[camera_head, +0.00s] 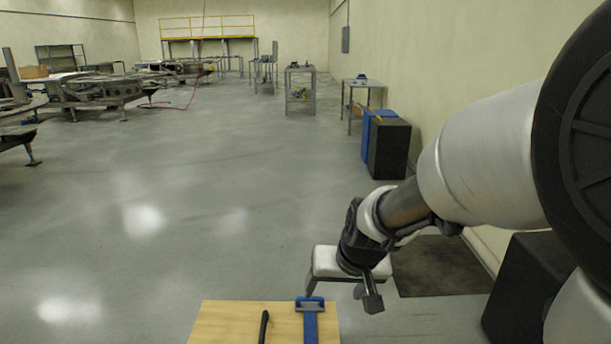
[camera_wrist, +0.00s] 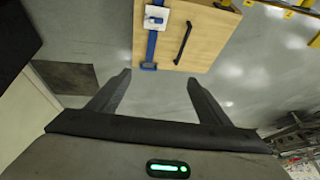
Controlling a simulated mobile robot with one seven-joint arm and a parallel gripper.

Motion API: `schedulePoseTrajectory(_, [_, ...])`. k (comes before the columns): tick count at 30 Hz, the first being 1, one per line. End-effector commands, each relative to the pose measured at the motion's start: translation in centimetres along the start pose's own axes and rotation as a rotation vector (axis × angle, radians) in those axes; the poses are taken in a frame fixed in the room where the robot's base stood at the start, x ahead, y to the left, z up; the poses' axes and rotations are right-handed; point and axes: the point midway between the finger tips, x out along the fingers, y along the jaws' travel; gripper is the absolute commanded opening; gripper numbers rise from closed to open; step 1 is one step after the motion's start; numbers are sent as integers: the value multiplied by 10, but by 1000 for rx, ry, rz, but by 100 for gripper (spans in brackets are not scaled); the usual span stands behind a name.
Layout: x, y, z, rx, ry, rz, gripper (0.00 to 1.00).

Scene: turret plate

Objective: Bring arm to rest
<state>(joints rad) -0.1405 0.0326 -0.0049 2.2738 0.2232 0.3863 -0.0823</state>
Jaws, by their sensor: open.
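My arm reaches in from the right side of the head view. My gripper (camera_head: 371,298) hangs at its end, pointing down, to the right of a wooden tabletop (camera_head: 225,318). In the wrist view my gripper (camera_wrist: 158,78) shows two dark fingers spread wide apart. Nothing is between them, only grey floor beyond. The wooden tabletop (camera_wrist: 215,30) is past the fingertips and apart from them. On it lie a blue bar tool (camera_head: 310,325) and a thin black bar (camera_head: 263,327); they also show in the wrist view as the blue bar (camera_wrist: 151,48) and black bar (camera_wrist: 183,42).
A white-topped stool (camera_head: 328,262) stands behind my gripper. A dark mat (camera_head: 440,266) lies on the floor to the right. Black (camera_head: 389,148) and blue (camera_head: 368,128) boxes stand along the right wall.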

Motion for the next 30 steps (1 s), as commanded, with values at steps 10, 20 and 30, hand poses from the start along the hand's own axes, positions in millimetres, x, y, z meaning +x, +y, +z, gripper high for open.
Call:
schedulePoseTrajectory(10, [-140, 33, 62, -16, 38, 68, 72])
schedulePoseTrajectory(20, [-192, 54, 118, -5, 53, 142, 72])
schedulePoseTrajectory(30, [-267, 43, 82, -5, 47, 143, 72])
